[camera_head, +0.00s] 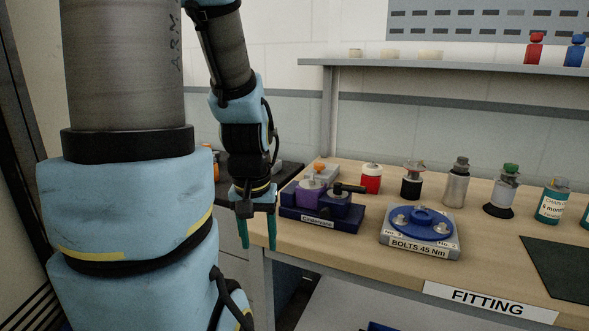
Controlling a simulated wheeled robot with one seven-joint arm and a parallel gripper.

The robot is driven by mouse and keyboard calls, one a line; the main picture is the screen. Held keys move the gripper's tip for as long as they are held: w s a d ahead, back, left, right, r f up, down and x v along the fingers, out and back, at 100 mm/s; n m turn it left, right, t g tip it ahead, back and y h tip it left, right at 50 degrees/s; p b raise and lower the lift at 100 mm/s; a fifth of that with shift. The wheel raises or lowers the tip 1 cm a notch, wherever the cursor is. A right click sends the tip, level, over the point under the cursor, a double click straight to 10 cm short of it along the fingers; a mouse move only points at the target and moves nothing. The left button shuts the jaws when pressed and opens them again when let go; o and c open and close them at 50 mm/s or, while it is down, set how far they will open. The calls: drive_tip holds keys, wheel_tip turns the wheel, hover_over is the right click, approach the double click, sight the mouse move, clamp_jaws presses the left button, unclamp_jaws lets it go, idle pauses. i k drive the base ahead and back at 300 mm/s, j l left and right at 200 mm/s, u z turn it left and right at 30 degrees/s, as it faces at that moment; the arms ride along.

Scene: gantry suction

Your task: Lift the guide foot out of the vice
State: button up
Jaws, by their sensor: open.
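A dark blue vice (322,221) with a label on its front stands at the left end of the bench. A purple block with a grey metal piece on top sits between its parts; this looks like the guide foot (308,196), but I cannot tell for sure. A dark handle shows at the vice's right. My gripper (256,229) points down with its two teal fingers apart and nothing visible between them. It hangs just left of the vice, near the bench's left edge, apart from the purple block in the picture.
A grey block labelled BOLTS 45 Nm (420,246) carries a blue flanged disc (422,217) right of the vice. Behind stand a red-and-white container (371,179) and several bottles. A dark mat (563,266) lies at right. The front bench strip between is clear. A shelf (450,64) hangs above.

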sight(307, 196)
drive_tip(key=l+u, duration=0.1)
drive_tip(key=u, duration=0.85)
drive_tip(key=k+l+u, duration=0.1)
drive_tip(key=u, duration=0.35)
drive_tip(key=k+l+u, duration=0.2)
drive_tip(key=k+u, duration=0.65)
drive_tip(key=k, duration=0.6)
